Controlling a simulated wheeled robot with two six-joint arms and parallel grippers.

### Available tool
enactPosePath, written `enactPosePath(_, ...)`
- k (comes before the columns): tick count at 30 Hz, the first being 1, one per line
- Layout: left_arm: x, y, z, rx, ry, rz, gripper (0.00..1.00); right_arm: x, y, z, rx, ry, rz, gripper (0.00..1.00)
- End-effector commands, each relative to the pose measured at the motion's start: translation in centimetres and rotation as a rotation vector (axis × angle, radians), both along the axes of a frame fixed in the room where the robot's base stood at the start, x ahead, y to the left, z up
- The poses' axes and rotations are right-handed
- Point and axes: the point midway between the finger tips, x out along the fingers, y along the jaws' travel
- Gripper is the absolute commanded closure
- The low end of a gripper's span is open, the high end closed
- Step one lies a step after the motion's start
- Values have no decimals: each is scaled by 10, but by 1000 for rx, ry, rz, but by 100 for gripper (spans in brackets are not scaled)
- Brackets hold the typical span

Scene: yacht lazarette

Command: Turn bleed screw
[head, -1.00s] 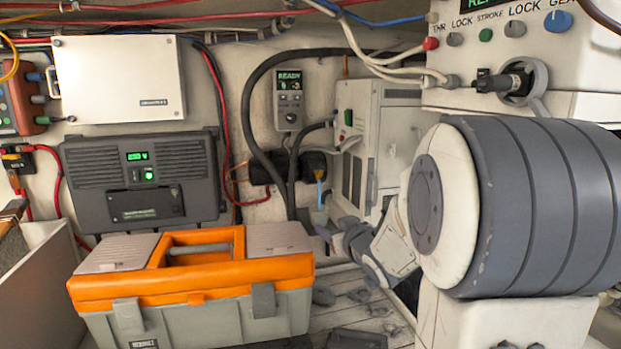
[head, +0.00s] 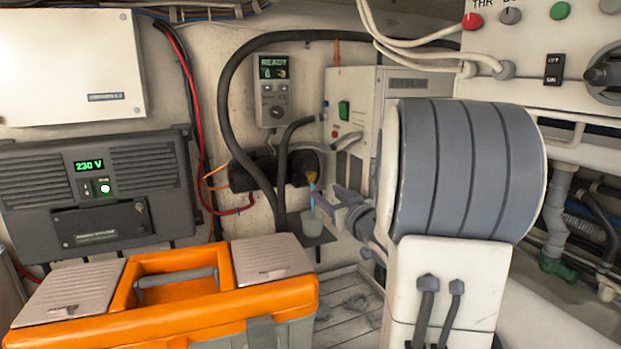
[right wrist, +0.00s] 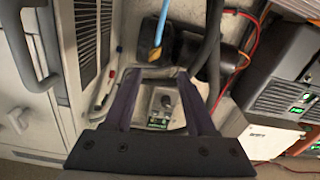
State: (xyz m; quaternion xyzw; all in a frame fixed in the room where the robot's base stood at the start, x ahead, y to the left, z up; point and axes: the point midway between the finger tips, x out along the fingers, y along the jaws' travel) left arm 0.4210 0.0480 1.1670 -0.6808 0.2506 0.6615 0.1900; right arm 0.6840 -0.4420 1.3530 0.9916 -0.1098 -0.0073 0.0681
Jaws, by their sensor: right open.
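The bleed screw cannot be told apart for sure. A small yellow fitting (head: 311,177) with a blue tube sits at the dark pump-like body (head: 262,172) on the back wall. A small grey-green cup (head: 312,221) stands below it. In the right wrist view, the yellow fitting (right wrist: 149,50) and blue tube (right wrist: 163,22) lie just beyond the fingertips. My right gripper (head: 331,203) is open and empty, just right of and slightly below the fitting, apart from it by a small gap. It also shows in the right wrist view (right wrist: 158,76). My left gripper is not in view.
An orange and grey toolbox (head: 160,310) stands in front at left. A white cabinet (head: 356,105) stands close behind my right gripper. A black hose (head: 226,100) curves beside the pump. A control unit reading READY (head: 273,90) hangs above.

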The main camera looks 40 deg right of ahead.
Motion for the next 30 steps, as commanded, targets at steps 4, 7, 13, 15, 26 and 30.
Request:
enactPosePath(4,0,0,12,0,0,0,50,18,-13,2,3,3,-10,44)
enactPosePath(7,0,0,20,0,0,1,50,36,-20,2,3,4,-14,44)
enactPosePath(13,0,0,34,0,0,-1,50,67,-30,3,1,3,-18,44)
enactPosePath(15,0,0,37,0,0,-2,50,75,-32,2,0,2,-17,44)
enactPosePath(26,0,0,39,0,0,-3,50,88,-33,0,0,1,-16,44)
enactPosePath(30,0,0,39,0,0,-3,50,88,-32,0,0,1,-15,67)
